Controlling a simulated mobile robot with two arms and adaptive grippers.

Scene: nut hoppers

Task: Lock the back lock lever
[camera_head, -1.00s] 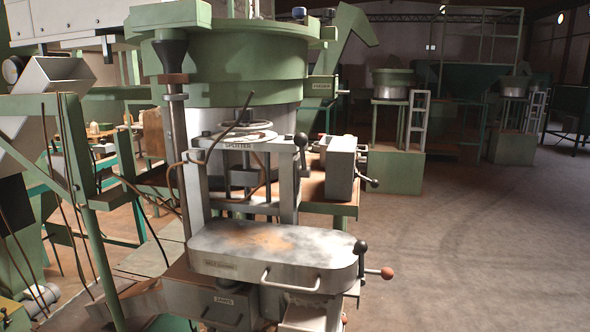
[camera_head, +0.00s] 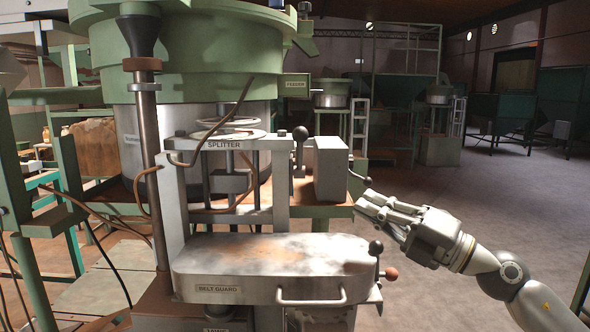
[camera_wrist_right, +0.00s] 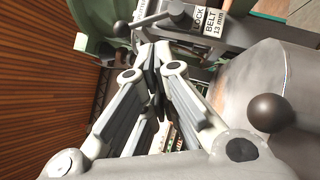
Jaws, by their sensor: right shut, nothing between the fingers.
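A lever with a dark ball knob (camera_head: 300,134) stands upright beside the splitter frame at the back. A thin lever with a dark tip (camera_head: 368,181) sticks out of the grey box's right side. In the right wrist view a lever with a ball end (camera_wrist_right: 121,28) shows just beyond the fingertips, near a label reading LOCK BELT 13 mm (camera_wrist_right: 208,22). I cannot tell which of these is the back lock lever. My right gripper (camera_head: 361,201) is shut and empty, its fingers pointing left toward the machine; it also shows in the wrist view (camera_wrist_right: 153,62). My left gripper is out of view.
The belt guard (camera_head: 275,262) lies below and left of my right gripper. A black-knobbed lever (camera_head: 376,247) and a red-brown knob (camera_head: 391,274) stick out at its right end. The grey box (camera_head: 331,170) stands close behind. The floor to the right is open.

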